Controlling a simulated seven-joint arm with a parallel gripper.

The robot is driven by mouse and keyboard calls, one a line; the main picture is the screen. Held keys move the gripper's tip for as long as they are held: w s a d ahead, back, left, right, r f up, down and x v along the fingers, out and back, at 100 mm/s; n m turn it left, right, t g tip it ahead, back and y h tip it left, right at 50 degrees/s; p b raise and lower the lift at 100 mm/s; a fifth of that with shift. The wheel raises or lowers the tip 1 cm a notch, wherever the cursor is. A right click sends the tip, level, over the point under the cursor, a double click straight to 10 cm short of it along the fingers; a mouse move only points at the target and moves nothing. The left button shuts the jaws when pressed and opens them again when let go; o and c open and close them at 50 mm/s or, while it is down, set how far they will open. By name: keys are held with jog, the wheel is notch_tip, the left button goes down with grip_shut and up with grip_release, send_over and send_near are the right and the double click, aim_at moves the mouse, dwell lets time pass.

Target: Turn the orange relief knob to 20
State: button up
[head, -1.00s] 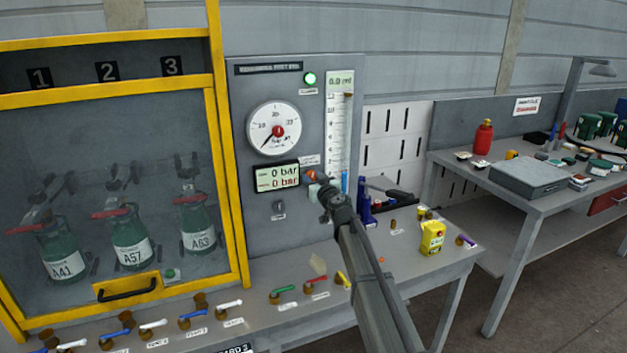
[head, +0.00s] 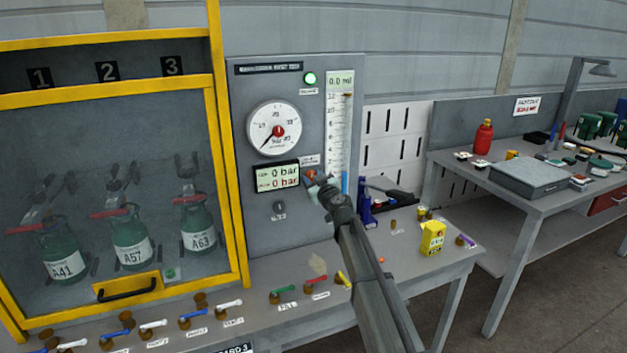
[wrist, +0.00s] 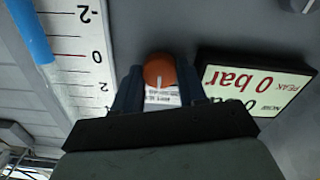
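The orange relief knob (wrist: 159,70) sits on the grey panel between the level scale and the pressure display. In the wrist view its white pointer line runs down the picture. My gripper (wrist: 160,84) has one dark finger on each side of the knob, and both appear to touch it. In the head view my gripper (head: 313,180) is at the panel and covers most of the knob, with a little orange showing. A white label behind the knob is partly hidden, and its numbers cannot be read.
The display (head: 277,177) reads 0 bar on both lines. The round gauge (head: 274,128) is above it, and a small dark knob (head: 279,206) is below. The scale with a blue column (wrist: 28,30) stands close beside my gripper. Valves with coloured handles (head: 282,294) line the bench.

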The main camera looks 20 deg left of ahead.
jog(key=shift+o, duration=0.9)
jog(key=v, duration=1.4)
jog(key=shift+a, duration=0.1)
